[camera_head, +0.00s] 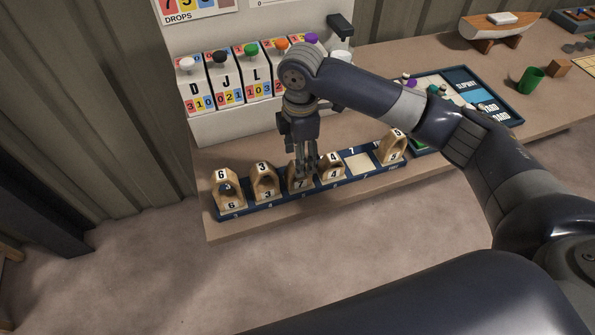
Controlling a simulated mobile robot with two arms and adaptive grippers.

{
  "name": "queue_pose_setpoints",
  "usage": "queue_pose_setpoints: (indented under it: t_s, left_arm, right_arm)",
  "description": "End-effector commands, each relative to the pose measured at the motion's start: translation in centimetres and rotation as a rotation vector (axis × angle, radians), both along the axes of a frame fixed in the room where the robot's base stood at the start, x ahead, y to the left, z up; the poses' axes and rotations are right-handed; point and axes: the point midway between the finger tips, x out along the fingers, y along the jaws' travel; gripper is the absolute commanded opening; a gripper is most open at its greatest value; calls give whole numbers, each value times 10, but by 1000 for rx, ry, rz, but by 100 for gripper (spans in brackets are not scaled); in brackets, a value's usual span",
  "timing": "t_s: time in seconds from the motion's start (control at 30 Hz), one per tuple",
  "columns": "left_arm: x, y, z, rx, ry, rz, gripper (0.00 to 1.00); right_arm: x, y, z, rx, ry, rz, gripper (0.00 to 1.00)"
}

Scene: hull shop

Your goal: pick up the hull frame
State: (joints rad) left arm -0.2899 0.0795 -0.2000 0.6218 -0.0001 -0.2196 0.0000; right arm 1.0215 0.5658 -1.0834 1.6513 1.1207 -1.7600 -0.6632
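Several wooden hull frames with arched tops stand in a row in a dark blue tray (245,211) along the bench's front edge. They are numbered 6 (227,189), 3 (264,183), 7 (300,184), 4 (331,169) and 5 (391,149). The slot between 4 and 5 is bare, with a 7 printed behind it. My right gripper (306,172) points down at frame 7, and its fingers cover that frame's upper part. The fingers look close together, but their grip on the frame cannot be made out. My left gripper is not in view.
Behind the tray stands a white rack with lettered cards (225,82) and coloured knobs. To the right are a blue-edged board (480,95), a green cup (530,80), a wooden block (558,68) and a model boat (497,26). My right arm crosses above the board.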

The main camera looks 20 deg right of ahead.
Motion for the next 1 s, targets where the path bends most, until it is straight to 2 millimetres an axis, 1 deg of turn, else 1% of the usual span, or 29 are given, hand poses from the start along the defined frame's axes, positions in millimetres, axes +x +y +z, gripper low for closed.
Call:
queue_pose_setpoints:
  t_s: [0.03,0.1,0.2,0.27,0.37,0.43,0.53,0.6,0.67,0.83,0.87,0.9,0.97,1.0]
  left_arm:
    - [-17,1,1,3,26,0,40]
    - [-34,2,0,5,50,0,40]
    - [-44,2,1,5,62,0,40]
    - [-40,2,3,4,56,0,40]
    - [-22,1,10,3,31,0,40]
    - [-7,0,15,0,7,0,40]
    - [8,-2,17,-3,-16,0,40]
    - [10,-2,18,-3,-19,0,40]
    - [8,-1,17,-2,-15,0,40]
    - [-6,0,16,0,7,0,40]
    - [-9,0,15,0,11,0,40]
    - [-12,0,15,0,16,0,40]
    - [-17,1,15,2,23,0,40]
    - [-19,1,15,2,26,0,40]
  right_arm:
    - [0,0,-7,0,2,-1,53]
    - [0,0,-14,0,0,-1,53]
    - [0,1,-20,1,-1,0,53]
    - [0,1,-25,0,1,0,53]
    - [0,2,-38,-1,1,-1,53]
    - [-1,3,-50,0,2,-1,53]
    - [1,3,-63,0,-1,-1,53]
    - [0,2,-69,-1,-1,0,53]
    - [1,3,-71,0,-3,0,53]
    - [1,3,-71,1,-4,0,53]
    - [1,3,-71,1,-3,0,51]
    - [1,3,-71,1,-3,0,42]
    - [1,3,-71,1,-3,0,28]
    - [1,3,-71,1,-4,0,19]
